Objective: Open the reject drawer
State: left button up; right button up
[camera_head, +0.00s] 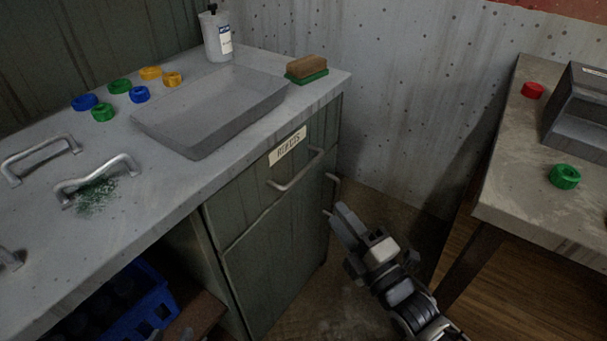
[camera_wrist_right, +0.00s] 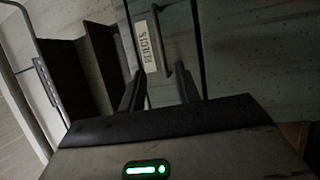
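The reject drawer (camera_head: 262,187) is a green-grey front under the worktop, with a white label (camera_head: 287,146) and a grey bar handle (camera_head: 297,170). It looks closed, flush with the cabinet. My right gripper (camera_head: 339,217) is to the right of the handle and apart from it. In the right wrist view, the gripper (camera_wrist_right: 160,92) has its two fingers spread with nothing held between them. The label (camera_wrist_right: 147,46) shows beyond them, and the handle is partly hidden near the right finger.
The worktop holds a grey tray (camera_head: 165,133), a brush (camera_head: 306,69), a bottle (camera_head: 217,36) and several coloured rings. A second table (camera_head: 520,195) stands right; floor between is free.

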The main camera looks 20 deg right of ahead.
aim_at(304, 169)
jog(key=b+x, duration=0.1)
jog(key=x, duration=1.2)
jog(key=shift+w+a, duration=0.15)
jog(key=shift+w, duration=0.2)
grip_shut()
